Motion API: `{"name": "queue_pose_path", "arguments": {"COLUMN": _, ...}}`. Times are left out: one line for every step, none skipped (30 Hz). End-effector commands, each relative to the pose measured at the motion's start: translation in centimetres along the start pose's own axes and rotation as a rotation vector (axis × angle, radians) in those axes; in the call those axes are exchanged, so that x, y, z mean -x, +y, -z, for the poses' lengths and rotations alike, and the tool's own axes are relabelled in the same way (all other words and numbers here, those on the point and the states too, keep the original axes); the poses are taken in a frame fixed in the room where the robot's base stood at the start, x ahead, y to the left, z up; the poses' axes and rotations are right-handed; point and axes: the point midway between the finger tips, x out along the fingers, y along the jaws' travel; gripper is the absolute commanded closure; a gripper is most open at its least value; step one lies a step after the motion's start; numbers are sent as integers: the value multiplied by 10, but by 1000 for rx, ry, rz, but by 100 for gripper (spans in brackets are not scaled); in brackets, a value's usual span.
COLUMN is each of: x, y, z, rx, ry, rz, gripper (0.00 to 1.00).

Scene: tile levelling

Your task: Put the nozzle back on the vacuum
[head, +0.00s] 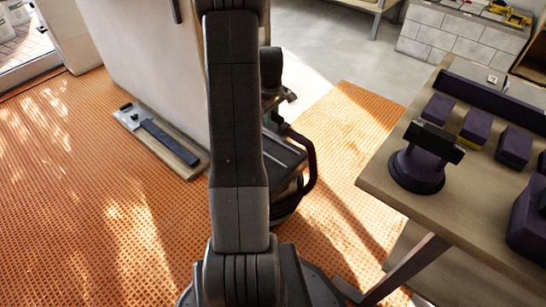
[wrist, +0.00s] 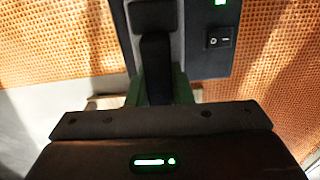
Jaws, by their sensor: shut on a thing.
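The vacuum (head: 285,160) stands on the orange floor behind my raised arm in the head view, partly hidden. It has a dark body and a black curved handle. In the wrist view its dark panel (wrist: 207,40) shows a rocker switch and a green light. My gripper (wrist: 160,120) has its dark housing with a green display across the bottom of the wrist view; its fingertips are hidden. A black bar, seemingly the nozzle (wrist: 155,65), runs ahead of it between green side pieces, close against the vacuum. Whether it is seated cannot be told.
A wooden table (head: 395,180) at the right bears a purple stand (head: 416,170) and several purple blocks. A board (head: 165,142) with a flat dark bar lies on the floor at left, beside a pale upright panel (head: 130,60). Orange floor at the lower left is clear.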

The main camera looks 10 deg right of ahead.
Motion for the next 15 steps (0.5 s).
{"name": "queue_pose_path", "arguments": {"x": -7, "y": 4, "z": -3, "rx": 15, "ry": 0, "rz": -1, "gripper": 98}}
{"name": "queue_pose_path", "arguments": {"x": -9, "y": 6, "z": -4, "rx": 25, "ry": 0, "rz": 0, "gripper": 98}}
{"name": "queue_pose_path", "arguments": {"x": -12, "y": 7, "z": -5, "rx": 32, "ry": 0, "rz": 0, "gripper": 98}}
{"name": "queue_pose_path", "arguments": {"x": -14, "y": 8, "z": -6, "rx": 36, "ry": 0, "rz": 0, "gripper": 98}}
{"name": "queue_pose_path", "arguments": {"x": -17, "y": 8, "z": -6, "rx": 40, "ry": -1, "rz": 1, "gripper": 98}}
{"name": "queue_pose_path", "arguments": {"x": -22, "y": 8, "z": -6, "rx": 42, "ry": -1, "rz": 1, "gripper": 98}}
{"name": "queue_pose_path", "arguments": {"x": -27, "y": 8, "z": -6, "rx": 43, "ry": -1, "rz": 1, "gripper": 98}}
{"name": "queue_pose_path", "arguments": {"x": -32, "y": 8, "z": -6, "rx": 43, "ry": -1, "rz": 1, "gripper": 98}}
{"name": "queue_pose_path", "arguments": {"x": -39, "y": 8, "z": -6, "rx": 42, "ry": -1, "rz": 1, "gripper": 98}}
{"name": "queue_pose_path", "arguments": {"x": -45, "y": 8, "z": -6, "rx": 42, "ry": -2, "rz": 2, "gripper": 98}}
{"name": "queue_pose_path", "arguments": {"x": -50, "y": 8, "z": -6, "rx": 42, "ry": -1, "rz": 1, "gripper": 98}}
{"name": "queue_pose_path", "arguments": {"x": -55, "y": 8, "z": -6, "rx": 42, "ry": -1, "rz": 1, "gripper": 98}}
{"name": "queue_pose_path", "arguments": {"x": -58, "y": 8, "z": -6, "rx": 42, "ry": -1, "rz": 0, "gripper": 98}}
{"name": "queue_pose_path", "arguments": {"x": -60, "y": 8, "z": -6, "rx": 42, "ry": -1, "rz": 0, "gripper": 98}}
{"name": "queue_pose_path", "arguments": {"x": -64, "y": 8, "z": -6, "rx": 41, "ry": 0, "rz": 0, "gripper": 98}}
